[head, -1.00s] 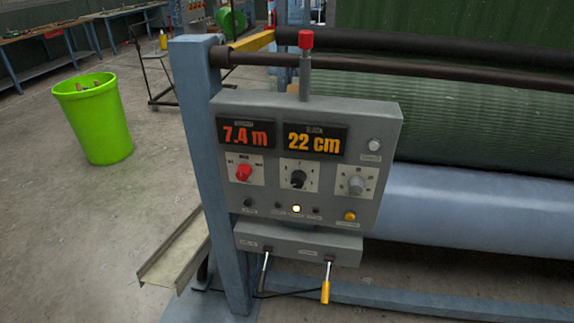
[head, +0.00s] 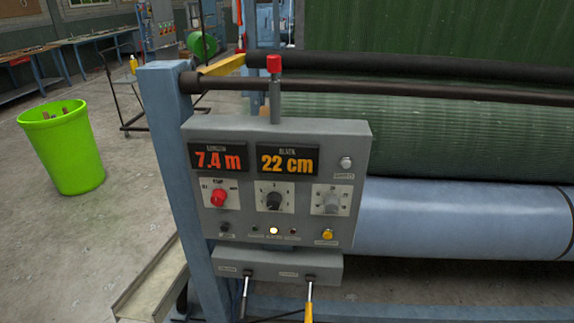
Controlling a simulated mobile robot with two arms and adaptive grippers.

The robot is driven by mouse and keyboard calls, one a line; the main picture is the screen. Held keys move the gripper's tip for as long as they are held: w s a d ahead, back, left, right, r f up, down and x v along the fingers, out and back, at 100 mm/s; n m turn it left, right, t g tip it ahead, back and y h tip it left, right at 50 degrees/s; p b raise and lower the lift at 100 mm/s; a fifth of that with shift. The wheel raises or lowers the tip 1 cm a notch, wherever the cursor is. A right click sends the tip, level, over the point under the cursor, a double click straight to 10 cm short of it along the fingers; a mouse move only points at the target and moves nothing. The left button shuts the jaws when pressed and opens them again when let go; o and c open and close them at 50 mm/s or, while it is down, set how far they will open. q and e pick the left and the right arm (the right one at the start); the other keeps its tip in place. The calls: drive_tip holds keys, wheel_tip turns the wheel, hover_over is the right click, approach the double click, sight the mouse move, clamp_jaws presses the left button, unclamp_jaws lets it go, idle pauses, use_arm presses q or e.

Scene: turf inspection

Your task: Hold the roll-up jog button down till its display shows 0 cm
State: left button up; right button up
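A grey control panel (head: 300,135) stands on a blue post in the middle of the view. Its left display (head: 218,158) reads 7.4 m in red. Its right display (head: 287,159) reads 22 cm in orange. Below are a red knob (head: 218,197), a black knob (head: 273,200) and a grey knob (head: 331,201). The lower row has a black button (head: 225,228), a lit white lamp (head: 273,230) and a yellow button (head: 327,235). A pale button (head: 346,163) sits at upper right. The labels are too small to tell which is the jog button. Neither gripper is in view.
A green turf roll (head: 450,135) and a blue-grey roller (head: 450,215) lie behind to the right. A lime bin (head: 62,150) stands left on open floor.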

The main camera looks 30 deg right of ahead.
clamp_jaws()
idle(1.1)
